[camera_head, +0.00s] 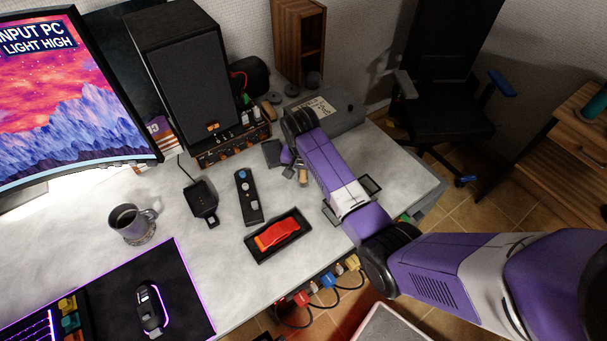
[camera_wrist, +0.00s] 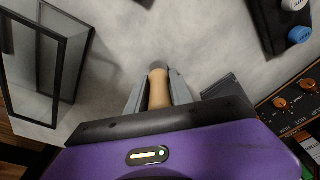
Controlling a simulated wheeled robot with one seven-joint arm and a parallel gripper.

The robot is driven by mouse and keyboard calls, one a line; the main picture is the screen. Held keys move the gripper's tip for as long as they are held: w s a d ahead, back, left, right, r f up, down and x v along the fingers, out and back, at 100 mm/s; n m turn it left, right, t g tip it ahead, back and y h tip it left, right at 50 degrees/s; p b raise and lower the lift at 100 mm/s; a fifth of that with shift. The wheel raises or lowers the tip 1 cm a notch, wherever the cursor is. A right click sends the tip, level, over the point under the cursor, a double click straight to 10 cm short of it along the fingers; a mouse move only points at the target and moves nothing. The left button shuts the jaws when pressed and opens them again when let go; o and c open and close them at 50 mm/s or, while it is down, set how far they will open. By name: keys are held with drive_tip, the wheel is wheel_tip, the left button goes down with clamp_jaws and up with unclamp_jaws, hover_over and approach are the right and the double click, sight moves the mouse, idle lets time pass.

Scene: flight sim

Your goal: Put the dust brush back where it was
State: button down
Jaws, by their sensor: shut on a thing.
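The dust brush (camera_wrist: 159,90) shows as a short, light wooden cylinder with a grey end. In the wrist view it sits between the two grey fingers of my gripper (camera_wrist: 159,92), which is shut on it. In the head view my gripper (camera_head: 294,169) is low over the grey desk, and the wooden brush (camera_head: 302,177) shows at its tip. The brush's lower end and bristles are not clear. I cannot tell whether it touches the desk.
A black-framed glass box (camera_head: 371,185) is close beside my arm, partly hidden; the wrist view shows it (camera_wrist: 45,65) at left. A black tray with a red item (camera_head: 277,235), a remote (camera_head: 248,195) and an orange-knobbed audio unit (camera_head: 232,146) are nearby. Bare desk lies between them.

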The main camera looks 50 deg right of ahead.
sight(302, 182)
drive_tip(key=shift+f, duration=0.15)
drive_tip(key=c, duration=1.1)
unclamp_jaws()
drive_tip(key=r, duration=0.4)
drive_tip(key=a+r, duration=0.1)
drive_tip(key=r, duration=0.7)
drive_tip(key=shift+s+a+r, duration=0.1)
drive_tip(key=shift+s+a, duration=0.2)
drive_tip(key=shift+s, duration=0.1)
